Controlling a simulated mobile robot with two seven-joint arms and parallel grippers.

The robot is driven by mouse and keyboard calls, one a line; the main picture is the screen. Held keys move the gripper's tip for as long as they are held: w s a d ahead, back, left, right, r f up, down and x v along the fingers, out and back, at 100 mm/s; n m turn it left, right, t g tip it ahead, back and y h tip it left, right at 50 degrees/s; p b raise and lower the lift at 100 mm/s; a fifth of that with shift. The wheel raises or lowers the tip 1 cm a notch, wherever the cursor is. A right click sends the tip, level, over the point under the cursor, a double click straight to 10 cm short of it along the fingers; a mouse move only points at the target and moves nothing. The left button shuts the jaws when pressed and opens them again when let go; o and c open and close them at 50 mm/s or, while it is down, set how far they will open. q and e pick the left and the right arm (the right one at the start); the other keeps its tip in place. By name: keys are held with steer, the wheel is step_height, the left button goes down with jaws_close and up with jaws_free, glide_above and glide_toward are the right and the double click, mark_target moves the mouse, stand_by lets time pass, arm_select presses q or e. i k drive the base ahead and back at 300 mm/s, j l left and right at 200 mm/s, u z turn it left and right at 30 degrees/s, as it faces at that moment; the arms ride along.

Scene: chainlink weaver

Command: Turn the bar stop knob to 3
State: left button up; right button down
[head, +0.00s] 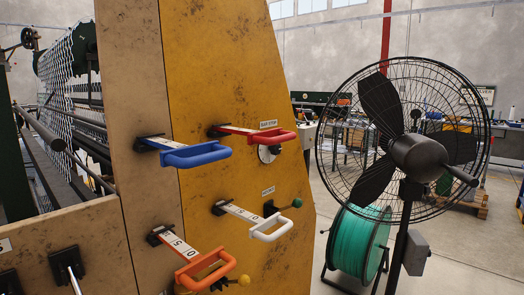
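The bar stop knob (275,150) is small and dark, on a round pale dial (264,157) on the yellow machine panel (215,70). It sits just below and partly behind a red handle (273,138), under a "BAR STOP" label (268,124). The dial's numbers and the knob's setting are too small to read. Neither of my grippers shows in the head view.
Blue (200,157), white (268,231) and orange (207,271) handles stick out from the panels. A green-tipped lever (297,203) is at lower right. A large black fan (415,155) and green reel (357,240) stand right of the machine.

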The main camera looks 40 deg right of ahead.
mark_target(274, 150)
steer(key=z, duration=1.3)
